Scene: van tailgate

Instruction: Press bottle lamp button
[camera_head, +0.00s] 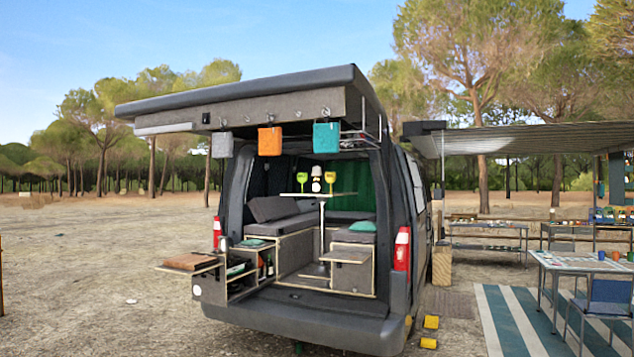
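A small white object with a rounded top (316,178) stands on the small table inside the van; it may be the bottle lamp, but it is too small to tell. No button can be made out on it. A green cup-like object (302,178) is to its left and a yellow one (330,178) to its right. The table (343,194) is a thin top on a single post in the open rear of the van. Neither of my grippers is in view.
The grey van (300,314) stands ahead, its rear open under a raised tailgate (240,97). Grey, orange and teal boxes hang below it. A pulled-out drawer unit (190,261) juts out left. Open dirt lies in front; a striped mat (515,322) and table are right.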

